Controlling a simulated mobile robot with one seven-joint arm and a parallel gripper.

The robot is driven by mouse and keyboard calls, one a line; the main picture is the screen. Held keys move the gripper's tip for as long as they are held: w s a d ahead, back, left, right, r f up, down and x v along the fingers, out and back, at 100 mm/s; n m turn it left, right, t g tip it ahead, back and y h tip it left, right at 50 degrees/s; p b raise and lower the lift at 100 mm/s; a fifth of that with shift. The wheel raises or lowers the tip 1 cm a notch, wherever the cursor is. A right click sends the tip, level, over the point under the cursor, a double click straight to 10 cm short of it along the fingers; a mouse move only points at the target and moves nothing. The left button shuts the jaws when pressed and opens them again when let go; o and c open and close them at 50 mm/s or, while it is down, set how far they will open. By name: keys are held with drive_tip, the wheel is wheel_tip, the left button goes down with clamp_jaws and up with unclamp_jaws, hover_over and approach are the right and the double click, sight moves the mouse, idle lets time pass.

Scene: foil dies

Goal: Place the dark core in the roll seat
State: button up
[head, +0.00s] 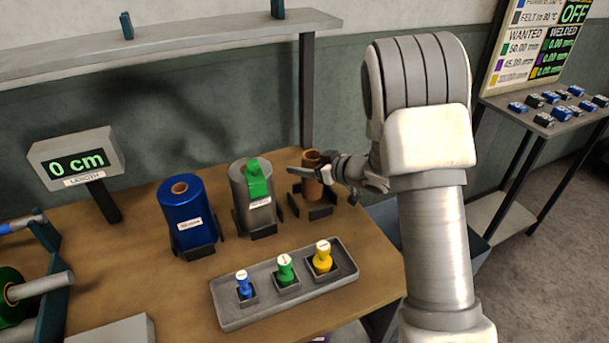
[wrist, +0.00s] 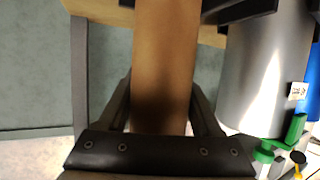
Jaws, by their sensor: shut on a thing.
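A brown cardboard core (head: 313,188) stands upright at a dark cradle (head: 318,211) near the right end of the wooden table. My gripper (head: 316,173) is shut on the core near its upper part, coming in from the right. In the wrist view the core (wrist: 163,60) runs between my two fingers (wrist: 160,105), and dark cradle plates (wrist: 240,10) flank its far end. I cannot tell whether the core's foot bears on the cradle.
A silver roll (head: 252,205) with a green flap stands close left of the core, and a blue roll (head: 186,222) stands farther left. A grey tray (head: 238,314) with blue, green and yellow stamp-like pieces lies in front. A length display (head: 76,160) stands at the left.

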drive_tip(key=shift+f, duration=1.4)
drive_tip(key=shift+f, duration=0.15)
drive_tip(key=o, duration=1.4)
